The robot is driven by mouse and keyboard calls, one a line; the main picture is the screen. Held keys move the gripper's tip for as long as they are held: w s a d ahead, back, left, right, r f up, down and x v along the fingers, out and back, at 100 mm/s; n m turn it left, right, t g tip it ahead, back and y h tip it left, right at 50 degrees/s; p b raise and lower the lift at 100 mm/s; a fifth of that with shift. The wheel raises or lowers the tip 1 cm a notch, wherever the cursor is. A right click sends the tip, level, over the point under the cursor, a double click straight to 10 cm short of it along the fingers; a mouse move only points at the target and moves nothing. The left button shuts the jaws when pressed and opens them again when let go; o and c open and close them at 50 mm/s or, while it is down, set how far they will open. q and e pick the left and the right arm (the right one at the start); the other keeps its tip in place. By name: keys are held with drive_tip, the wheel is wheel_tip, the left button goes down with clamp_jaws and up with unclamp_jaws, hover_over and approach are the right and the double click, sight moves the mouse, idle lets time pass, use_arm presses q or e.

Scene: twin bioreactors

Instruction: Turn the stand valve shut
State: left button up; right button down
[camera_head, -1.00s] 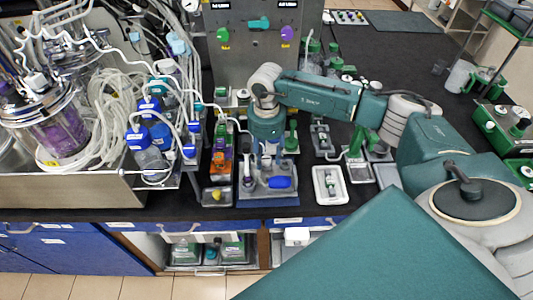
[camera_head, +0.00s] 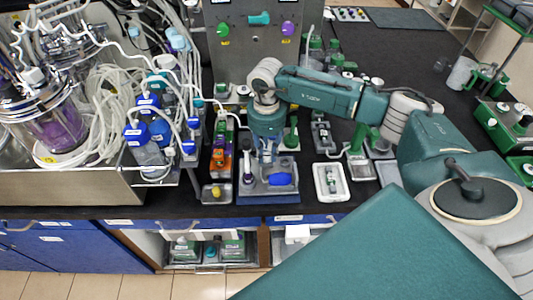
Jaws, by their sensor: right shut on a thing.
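A small grey stand (camera_head: 254,188) with a blue base sits near the bench's front edge in the head view. My right gripper (camera_head: 267,156) points down over the back of this stand, shut on what appears to be the stand valve. The wrist and fingers hide most of the valve, so its handle angle cannot be told. My left gripper is not in view.
A grey panel (camera_head: 254,72) with coloured knobs stands behind. Blue-capped bottles (camera_head: 148,150) and tangled tubing crowd the left. An orange-green item (camera_head: 221,160) stands close left, a white tray (camera_head: 330,182) right.

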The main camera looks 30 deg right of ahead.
drive_tip(key=m+b, duration=0.2)
drive_tip(key=m, duration=0.1)
drive_tip(key=shift+f+m, duration=0.1)
drive_tip(key=shift+m, duration=0.2)
drive_tip(key=m+b, duration=0.2)
drive_tip(key=m, duration=0.2)
drive_tip(key=m+b, duration=0.1)
drive_tip(key=m, duration=0.3)
drive_tip(key=shift+m, duration=0.4)
drive_tip(key=shift+m+b, duration=0.5)
drive_tip(key=shift+m, duration=1.4)
drive_tip(key=c, duration=1.5)
unclamp_jaws()
drive_tip(key=shift+o, duration=0.2)
drive_tip(key=shift+r, duration=0.25)
